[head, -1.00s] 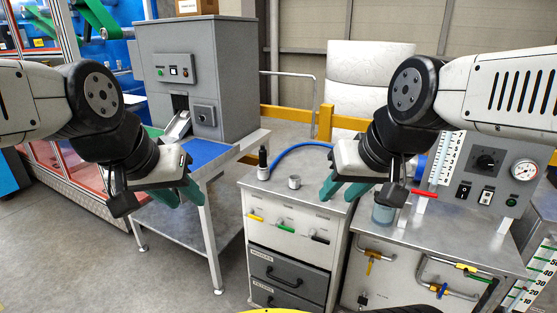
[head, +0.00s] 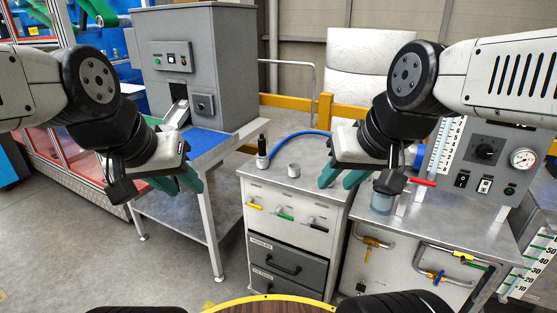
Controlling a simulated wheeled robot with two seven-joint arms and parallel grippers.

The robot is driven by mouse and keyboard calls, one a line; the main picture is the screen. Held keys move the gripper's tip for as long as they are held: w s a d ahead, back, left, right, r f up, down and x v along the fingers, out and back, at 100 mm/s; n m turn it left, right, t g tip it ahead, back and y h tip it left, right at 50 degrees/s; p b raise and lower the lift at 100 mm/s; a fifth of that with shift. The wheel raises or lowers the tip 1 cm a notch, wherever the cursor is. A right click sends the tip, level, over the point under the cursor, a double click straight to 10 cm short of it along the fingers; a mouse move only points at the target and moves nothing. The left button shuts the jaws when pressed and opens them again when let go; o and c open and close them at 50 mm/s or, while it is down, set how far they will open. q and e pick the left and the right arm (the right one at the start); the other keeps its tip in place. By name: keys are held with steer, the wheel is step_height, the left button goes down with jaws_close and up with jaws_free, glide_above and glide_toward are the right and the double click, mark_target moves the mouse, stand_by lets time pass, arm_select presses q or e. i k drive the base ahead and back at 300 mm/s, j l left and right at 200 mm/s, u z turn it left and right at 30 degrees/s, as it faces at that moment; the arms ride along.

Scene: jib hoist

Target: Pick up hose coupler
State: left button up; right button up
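An upright black piece with a silver base (head: 262,152) stands on the grey top of the drawer cabinet (head: 262,178), near its left edge. A short silver cylinder (head: 294,170) stands to its right. A blue hose (head: 290,138) curves across the top behind them. I cannot tell for sure which of the two silver-bodied pieces is the hose coupler. My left gripper (head: 178,186) is open and empty, left of the cabinet, in front of the blue-topped stand. My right gripper (head: 340,182) is open and empty, over the cabinet's right side, right of the silver cylinder.
At the right, a metal bench holds a gauge panel (head: 490,165) and a clear jar (head: 382,200). A round wooden surface with a yellow rim (head: 270,300) shows at the bottom edge.

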mark_target(262, 155)
steer(key=i+j, duration=0.3)
steer(key=i, duration=0.2)
steer(key=i+j+u, duration=0.1)
steer(key=i+j, duration=0.2)
steer(key=i, duration=0.15)
